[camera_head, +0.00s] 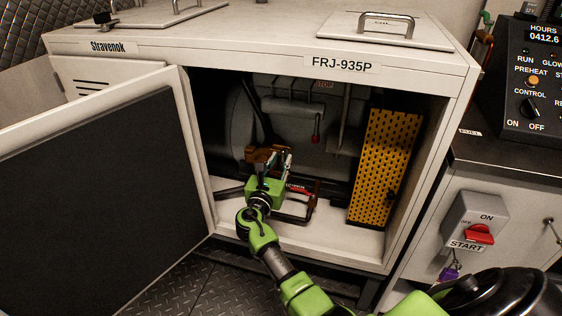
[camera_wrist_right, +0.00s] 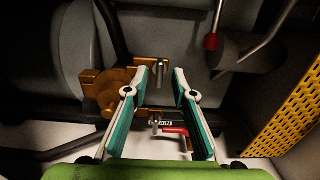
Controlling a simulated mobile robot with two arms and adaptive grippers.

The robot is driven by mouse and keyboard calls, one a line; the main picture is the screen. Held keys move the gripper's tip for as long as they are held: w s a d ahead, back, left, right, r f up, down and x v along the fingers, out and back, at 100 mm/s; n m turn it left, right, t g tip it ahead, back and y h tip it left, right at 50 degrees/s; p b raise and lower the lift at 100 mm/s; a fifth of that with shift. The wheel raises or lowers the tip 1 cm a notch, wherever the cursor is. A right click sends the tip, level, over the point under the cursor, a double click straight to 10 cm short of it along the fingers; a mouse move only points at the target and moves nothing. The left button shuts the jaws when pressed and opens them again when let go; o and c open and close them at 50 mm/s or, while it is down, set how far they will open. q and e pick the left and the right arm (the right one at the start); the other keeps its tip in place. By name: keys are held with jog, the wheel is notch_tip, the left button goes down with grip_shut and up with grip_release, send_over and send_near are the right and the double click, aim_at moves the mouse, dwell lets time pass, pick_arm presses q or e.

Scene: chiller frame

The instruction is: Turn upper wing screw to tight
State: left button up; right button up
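In the right wrist view, a small upright metal piece, seemingly the upper wing screw (camera_wrist_right: 159,69), stands at the right end of a brass-coloured fitting (camera_wrist_right: 112,90). A second metal screw (camera_wrist_right: 155,124) shows lower down, near a "DRAIN" label. My right gripper (camera_wrist_right: 159,74) is open, its fingertips left and right of the upper screw in the picture. I cannot tell whether they touch it. In the head view, the right gripper (camera_head: 283,159) reaches inside the open cabinet beside the brass fitting (camera_head: 262,154) and hides the screws. My left gripper is not in view.
The cabinet door (camera_head: 95,170) stands open at left. A perforated yellow panel (camera_head: 385,165) is at the right inside. A red drain handle (camera_wrist_right: 174,130) lies below the fingertips. A red-tipped lever (camera_head: 316,138) hangs above right. The white cabinet floor (camera_head: 330,237) has free room.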

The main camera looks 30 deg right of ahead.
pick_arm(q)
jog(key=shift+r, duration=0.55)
pick_arm(e)
jog(key=shift+w+d, duration=0.45)
jog(key=shift+d, duration=0.15)
grip_shut()
